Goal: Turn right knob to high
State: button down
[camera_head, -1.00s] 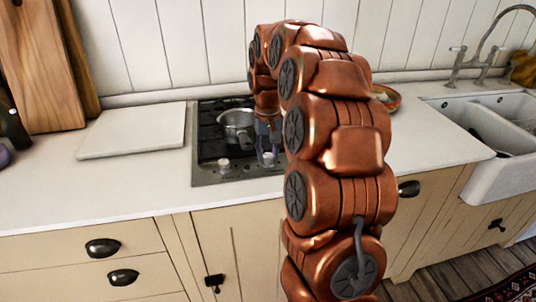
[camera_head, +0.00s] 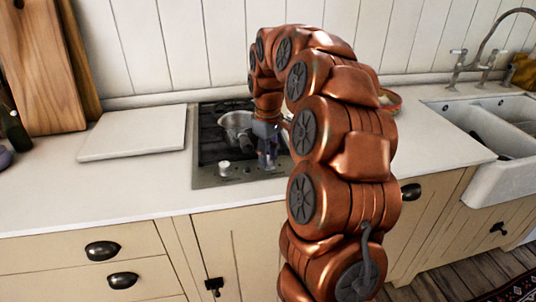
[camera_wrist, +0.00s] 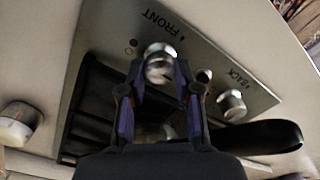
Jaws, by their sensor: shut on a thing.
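The right knob (camera_wrist: 160,64) is a shiny metal knob on the steel hob panel, beside the printed word FRONT in the wrist view. My gripper (camera_wrist: 157,85) has one finger on each side of it and is shut on it. In the head view my gripper (camera_head: 267,150) is over the right part of the hob's front panel and hides that knob. The left knob (camera_head: 224,168) stands free in the head view; it also shows in the wrist view (camera_wrist: 232,104), beside the word BACK. The right knob's setting cannot be read.
A metal pot (camera_head: 236,125) stands on the hob (camera_head: 205,180), close behind my gripper. A white board (camera_head: 135,133) lies on the counter to the left. A bowl (camera_head: 390,100) is partly hidden behind my arm, and a white sink (camera_head: 490,165) is at the right.

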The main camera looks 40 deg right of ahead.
dwell(0.4)
jog(key=c, duration=0.8)
grip_release()
notch_tip(320, 180, up, 12)
jog(key=shift+a, duration=0.1)
dwell(0.5)
